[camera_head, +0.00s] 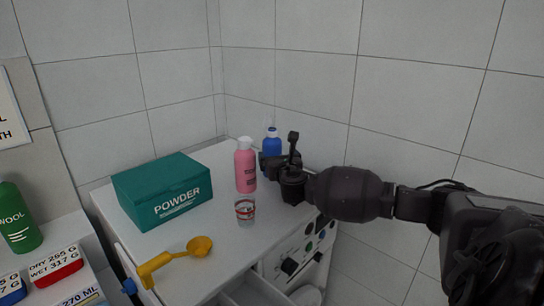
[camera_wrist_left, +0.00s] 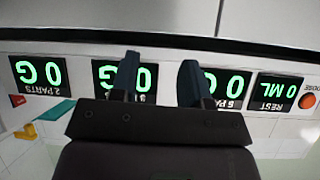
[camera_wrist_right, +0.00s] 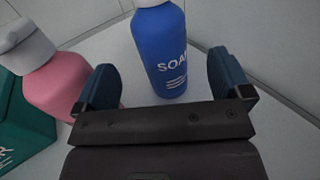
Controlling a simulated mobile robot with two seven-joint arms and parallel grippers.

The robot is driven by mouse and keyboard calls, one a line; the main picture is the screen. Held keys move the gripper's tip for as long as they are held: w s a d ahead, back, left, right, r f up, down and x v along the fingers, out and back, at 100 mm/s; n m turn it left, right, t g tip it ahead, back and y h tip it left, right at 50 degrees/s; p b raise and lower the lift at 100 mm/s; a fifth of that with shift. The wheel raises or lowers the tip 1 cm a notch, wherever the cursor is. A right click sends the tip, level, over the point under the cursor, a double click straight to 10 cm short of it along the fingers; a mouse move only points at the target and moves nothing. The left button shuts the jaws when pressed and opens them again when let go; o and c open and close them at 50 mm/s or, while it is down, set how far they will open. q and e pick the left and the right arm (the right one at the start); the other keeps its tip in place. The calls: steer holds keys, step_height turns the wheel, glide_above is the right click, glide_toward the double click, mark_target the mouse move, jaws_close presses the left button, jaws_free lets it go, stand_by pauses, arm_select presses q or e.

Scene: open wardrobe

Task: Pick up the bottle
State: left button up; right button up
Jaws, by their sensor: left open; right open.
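A blue bottle (camera_head: 271,146) with a white cap stands upright at the back of the white top, partly hidden behind my right gripper in the head view. In the right wrist view the blue bottle (camera_wrist_right: 161,50), lettered "SOA...", stands ahead of and between my open right fingers (camera_wrist_right: 176,88); whether they touch it I cannot tell. A pink bottle (camera_head: 245,168) with a white cap stands just left of it. My right gripper (camera_head: 280,158) is open and empty. My left gripper (camera_wrist_left: 158,80) is open and empty, in front of green-digit displays (camera_wrist_left: 222,88); it is not seen in the head view.
A green POWDER box (camera_head: 165,190) stands left on the white top (camera_head: 205,226). A small clear glass (camera_head: 245,211) stands in front of the pink bottle, and a yellow scoop (camera_head: 176,259) lies near the front edge. Tiled walls (camera_head: 305,75) close off the back and right.

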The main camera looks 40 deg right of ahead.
mark_target(275, 151)
steer(key=shift+p+x, duration=0.35)
steer(key=shift+x, duration=2.65)
steer(key=c, duration=1.2)
